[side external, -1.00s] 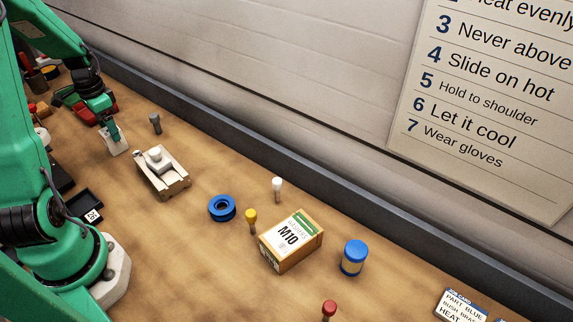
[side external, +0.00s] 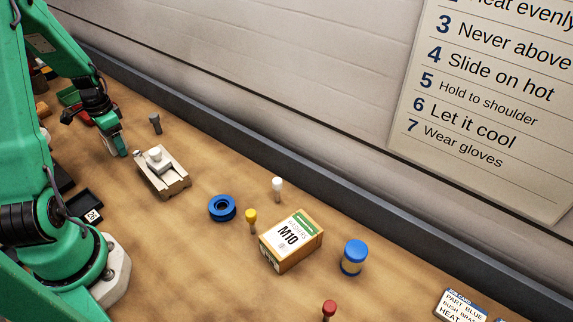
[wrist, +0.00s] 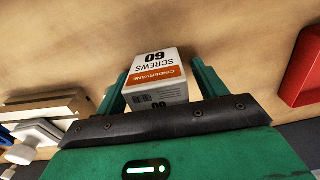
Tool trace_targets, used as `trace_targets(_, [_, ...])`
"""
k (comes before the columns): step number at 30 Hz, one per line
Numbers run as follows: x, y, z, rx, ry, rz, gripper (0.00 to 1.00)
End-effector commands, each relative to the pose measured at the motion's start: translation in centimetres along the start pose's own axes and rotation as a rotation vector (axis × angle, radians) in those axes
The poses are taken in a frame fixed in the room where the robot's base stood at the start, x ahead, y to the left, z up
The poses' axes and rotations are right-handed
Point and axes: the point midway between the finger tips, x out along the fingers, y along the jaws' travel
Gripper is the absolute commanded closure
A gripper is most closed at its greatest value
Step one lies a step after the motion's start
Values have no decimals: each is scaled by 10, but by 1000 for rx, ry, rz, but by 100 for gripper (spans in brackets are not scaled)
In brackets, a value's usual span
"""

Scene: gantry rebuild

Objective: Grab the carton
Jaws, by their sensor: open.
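A small white carton with an orange band, marked SCREWS 60 (wrist: 157,78), sits between the two green fingers of my gripper (wrist: 161,72) in the wrist view. The fingers are open, one on each side of it, and I cannot tell whether either touches it. In the side view my gripper (side external: 120,147) is low at the bench's left and hides the small carton. A larger tan carton marked M10 (side external: 291,240), with a green stripe, stands far to the right of my gripper.
A red bin (wrist: 304,68) is at the wrist view's right. A blue ring (side external: 222,208) and blue-lidded jar (side external: 354,257) stand farther right.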

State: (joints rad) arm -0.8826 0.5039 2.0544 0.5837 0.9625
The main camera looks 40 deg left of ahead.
Motion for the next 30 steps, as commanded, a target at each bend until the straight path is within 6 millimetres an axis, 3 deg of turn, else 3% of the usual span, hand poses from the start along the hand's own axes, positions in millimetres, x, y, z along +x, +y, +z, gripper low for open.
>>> trace_targets(6, [0, 0, 0, 0, 0, 0, 29])
trace_targets(14, [0, 0, 0, 0, 0, 0, 78])
trace_targets(15, [-1, 0, 0, 0, 1, -1, 81])
trace_targets(30, [-12, -1, 0, 0, 2, -3, 81])
